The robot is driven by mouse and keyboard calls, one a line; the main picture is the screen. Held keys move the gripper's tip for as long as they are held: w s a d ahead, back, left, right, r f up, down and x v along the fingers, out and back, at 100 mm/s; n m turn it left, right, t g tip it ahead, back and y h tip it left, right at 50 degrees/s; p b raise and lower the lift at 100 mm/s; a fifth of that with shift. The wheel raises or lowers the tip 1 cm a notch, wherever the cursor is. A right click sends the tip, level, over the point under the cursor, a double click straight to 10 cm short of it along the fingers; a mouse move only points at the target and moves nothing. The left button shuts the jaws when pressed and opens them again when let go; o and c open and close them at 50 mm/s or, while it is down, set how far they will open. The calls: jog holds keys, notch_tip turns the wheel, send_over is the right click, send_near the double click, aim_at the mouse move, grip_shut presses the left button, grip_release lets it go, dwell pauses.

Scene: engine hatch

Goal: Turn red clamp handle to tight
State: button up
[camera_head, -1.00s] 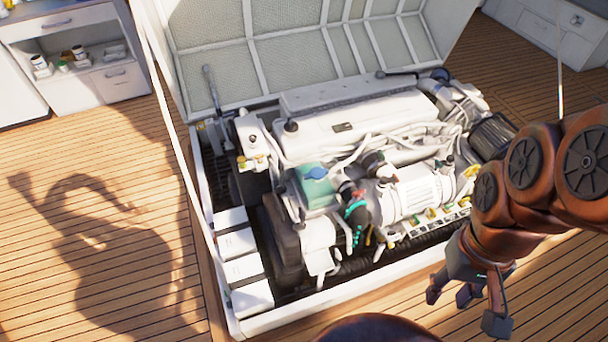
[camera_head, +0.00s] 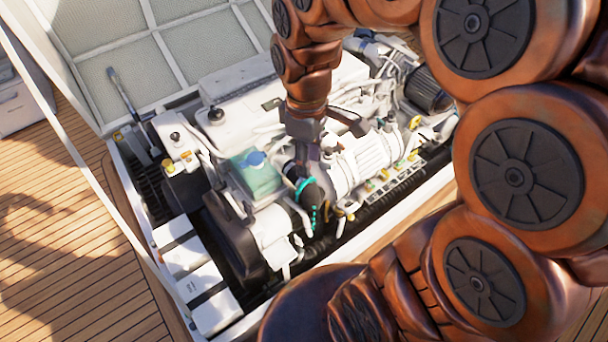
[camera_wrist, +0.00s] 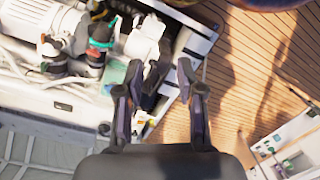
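No red clamp handle can be made out clearly in the head view. A black hose with a teal band (camera_head: 306,190) stands at the front of the white engine (camera_head: 240,95).
A blue-capped teal tank (camera_head: 255,172) is left of the hose. The open hatch lid (camera_head: 170,50) stands behind the engine. White batteries (camera_head: 190,265) line the hatch's left side. Wooden deck (camera_head: 70,250) is clear at left. A shelf unit (camera_wrist: 290,145) shows at the wrist view's lower right.

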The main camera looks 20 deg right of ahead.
jog(key=w+d+f+n+b, duration=0.3)
jog(key=w+f+n+b, duration=0.1)
jog(key=w+f, duration=0.3)
jog(key=w+d+f+n+b, duration=0.3)
jog(key=w+f+b, duration=0.4)
jog(key=f, duration=0.5)
jog(key=w+d+f+n+t+b, duration=0.1)
jog(key=w+d+f+n+b, duration=0.3)
jog(key=w+f, duration=0.5)
jog(key=shift+w+d+f+n+b, duration=0.1)
jog(key=shift+w+f+n+b, duration=0.1)
jog(key=shift+n+b, duration=0.6)
jog(key=shift+d+f, duration=0.1)
jog(key=shift+f, duration=0.2)
jog(key=shift+f+b, duration=0.8)
jog(key=shift+f, duration=2.8)
jog(key=shift+c, duration=0.4)
grip_shut()
